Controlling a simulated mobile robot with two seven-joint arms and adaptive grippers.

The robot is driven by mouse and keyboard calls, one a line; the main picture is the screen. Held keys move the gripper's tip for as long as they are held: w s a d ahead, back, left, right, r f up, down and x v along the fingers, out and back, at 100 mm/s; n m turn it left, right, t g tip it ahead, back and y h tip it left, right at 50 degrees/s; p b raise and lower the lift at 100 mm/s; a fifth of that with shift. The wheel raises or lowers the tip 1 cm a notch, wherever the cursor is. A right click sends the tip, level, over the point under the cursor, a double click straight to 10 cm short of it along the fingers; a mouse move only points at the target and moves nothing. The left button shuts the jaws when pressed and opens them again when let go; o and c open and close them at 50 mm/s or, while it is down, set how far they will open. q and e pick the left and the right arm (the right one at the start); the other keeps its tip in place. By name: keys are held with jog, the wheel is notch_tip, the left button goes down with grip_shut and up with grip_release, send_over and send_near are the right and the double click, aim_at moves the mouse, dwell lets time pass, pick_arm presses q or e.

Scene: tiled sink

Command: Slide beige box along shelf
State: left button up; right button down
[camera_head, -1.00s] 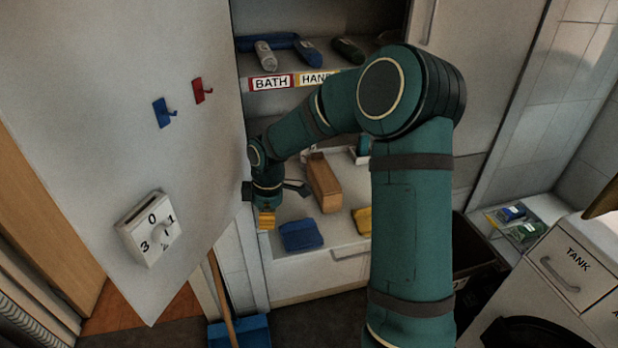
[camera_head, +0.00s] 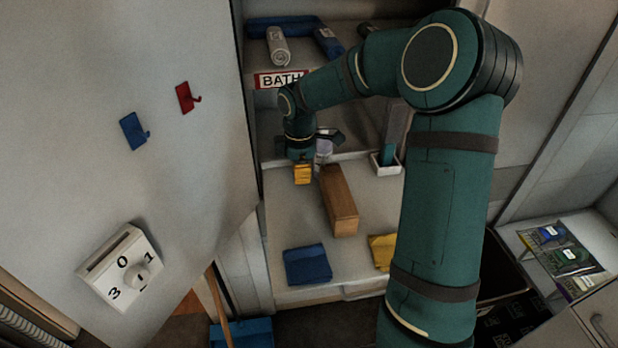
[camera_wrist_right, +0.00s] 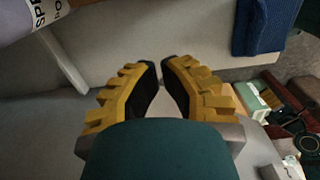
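The beige box (camera_head: 340,201), a long tan block, lies lengthwise front to back on the middle shelf (camera_head: 375,205). My right gripper (camera_head: 303,174), with yellow ridged fingertips, is left of the box's far end, with a visible gap between them. In the right wrist view its fingertips (camera_wrist_right: 160,72) are drawn nearly together, with only a narrow gap and nothing held. I do not make out the box in that view. My left gripper is in neither current view.
A blue cloth (camera_head: 307,265) and a yellow cloth (camera_head: 383,251) lie near the shelf's front edge. A white bottle (camera_head: 323,150) stands behind the gripper, and a white tray (camera_head: 385,165) is behind right. An open cabinet door (camera_head: 150,190) stands left. An upper shelf carries a BATH label (camera_head: 281,80).

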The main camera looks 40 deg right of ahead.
notch_tip(320, 180, down, 8)
jog(key=shift+f+b, duration=0.25)
jog(key=shift+b, duration=0.75)
jog(key=d, duration=0.1)
jog(key=s+d, duration=0.1)
jog(key=shift+s+d+f, duration=0.1)
jog(key=shift+s+d, duration=0.15)
jog(key=shift+d, duration=0.1)
pick_arm(q)
jog(key=f, duration=0.2)
jog(key=shift+w+f, duration=0.3)
jog(key=shift+f, duration=0.05)
pick_arm(e)
jog(key=shift+s+d, duration=0.25)
jog(key=shift+d, duration=0.15)
